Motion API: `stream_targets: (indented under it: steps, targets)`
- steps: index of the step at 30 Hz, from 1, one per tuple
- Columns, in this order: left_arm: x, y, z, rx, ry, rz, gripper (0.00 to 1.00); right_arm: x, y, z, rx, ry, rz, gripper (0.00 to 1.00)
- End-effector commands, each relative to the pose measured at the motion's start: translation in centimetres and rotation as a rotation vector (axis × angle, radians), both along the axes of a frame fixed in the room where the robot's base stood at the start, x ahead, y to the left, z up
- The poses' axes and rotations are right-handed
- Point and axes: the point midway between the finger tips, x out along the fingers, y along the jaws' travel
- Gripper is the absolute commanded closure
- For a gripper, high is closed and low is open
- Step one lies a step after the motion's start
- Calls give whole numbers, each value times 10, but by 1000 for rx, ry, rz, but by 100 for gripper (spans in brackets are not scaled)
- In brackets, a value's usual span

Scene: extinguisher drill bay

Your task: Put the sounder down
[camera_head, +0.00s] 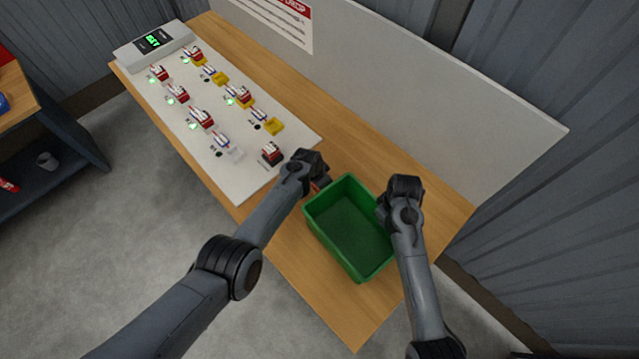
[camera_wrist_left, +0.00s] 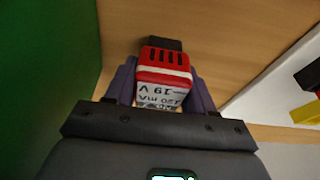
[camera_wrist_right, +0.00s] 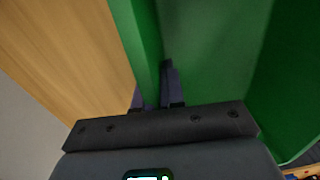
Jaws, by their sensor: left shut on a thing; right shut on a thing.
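The sounder (camera_wrist_left: 163,62), a small red block with slots and a white printed label, is between the fingers of my left gripper (camera_wrist_left: 162,88), which is shut on it. In the head view only a bit of red (camera_head: 320,186) shows at my left gripper (camera_head: 318,178), between the white board and the green bin (camera_head: 343,254). Bare wood lies beyond the sounder in the left wrist view; I cannot tell whether it touches the table. My right gripper (camera_wrist_right: 156,88) is shut on the bin's wall (camera_wrist_right: 137,38), at the bin's right side in the head view.
The white board (camera_head: 240,180) carries several red and white modules, yellow holders and green lights. A grey display box (camera_head: 153,45) stands at its far end. A pale upright panel (camera_head: 440,100) runs along the table's (camera_head: 352,325) back. Bare wood lies around the bin.

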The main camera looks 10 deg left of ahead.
Motion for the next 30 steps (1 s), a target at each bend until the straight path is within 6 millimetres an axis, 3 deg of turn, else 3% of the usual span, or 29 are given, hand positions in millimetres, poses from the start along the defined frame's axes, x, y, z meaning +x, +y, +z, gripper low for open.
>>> stream_targets:
  steps: [2, 16, 30]
  targets:
    - [0, 0, 0, 0, 0, 0, 86, 0, 0, 1, 0, -1, 0, 100]
    - [1, 0, 11, 0, -1, 0, 87, 0, 0, 1, 0, -1, 0, 100]
    - [1, 0, 74, -1, -3, -1, 87, 0, 0, 1, 1, -1, 0, 100]
